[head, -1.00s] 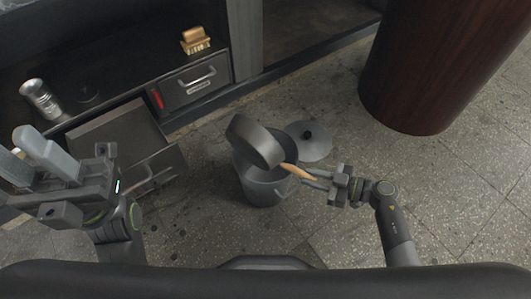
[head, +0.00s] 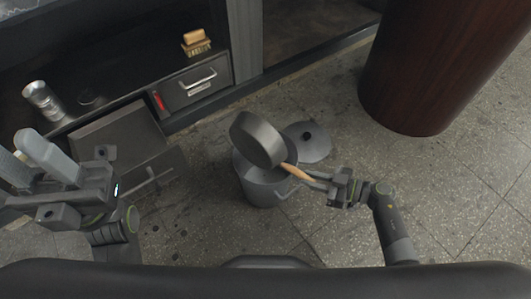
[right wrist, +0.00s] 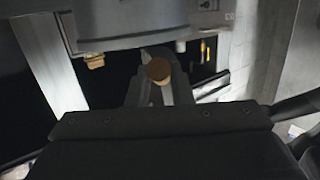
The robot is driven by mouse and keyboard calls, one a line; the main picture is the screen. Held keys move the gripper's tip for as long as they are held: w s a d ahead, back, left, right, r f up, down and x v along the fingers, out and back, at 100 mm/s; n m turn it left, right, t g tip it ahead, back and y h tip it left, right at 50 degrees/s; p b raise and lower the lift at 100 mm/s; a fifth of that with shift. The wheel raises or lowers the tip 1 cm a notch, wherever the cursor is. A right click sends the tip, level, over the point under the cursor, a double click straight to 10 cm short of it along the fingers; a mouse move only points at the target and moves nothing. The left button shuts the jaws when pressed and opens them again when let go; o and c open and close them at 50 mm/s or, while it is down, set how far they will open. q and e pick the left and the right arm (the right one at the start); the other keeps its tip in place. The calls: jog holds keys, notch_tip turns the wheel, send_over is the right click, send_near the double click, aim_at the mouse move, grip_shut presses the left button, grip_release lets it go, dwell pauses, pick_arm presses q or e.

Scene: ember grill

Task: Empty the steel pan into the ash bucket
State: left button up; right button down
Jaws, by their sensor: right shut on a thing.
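My right gripper (head: 318,180) is shut on the pan's wooden handle (head: 295,172), to the right of the bucket. The handle's end (right wrist: 159,70) shows between the fingers in the right wrist view. The grey bucket stands on the floor with its inside mostly covered by the pan.
The bucket's round lid (head: 308,142) lies on the floor behind it. A cabinet with a closed drawer (head: 197,84) and an open drawer (head: 150,180) stands at left. A brush (head: 195,42) and a metal tin (head: 42,99) sit on it. A dark red column (head: 425,70) stands at back right.

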jog(key=shift+f+m+y+p, duration=0.1)
jog(key=shift+m+y+p, duration=0.4)
jog(key=shift+m, duration=0.3)
dwell(0.6)
jog(key=shift+w+f+m+p, duration=0.15)
jog(key=shift+m+p, duration=0.25)
jog(key=shift+m, duration=0.6)
dwell(0.9)
jog(key=shift+f, duration=0.1)
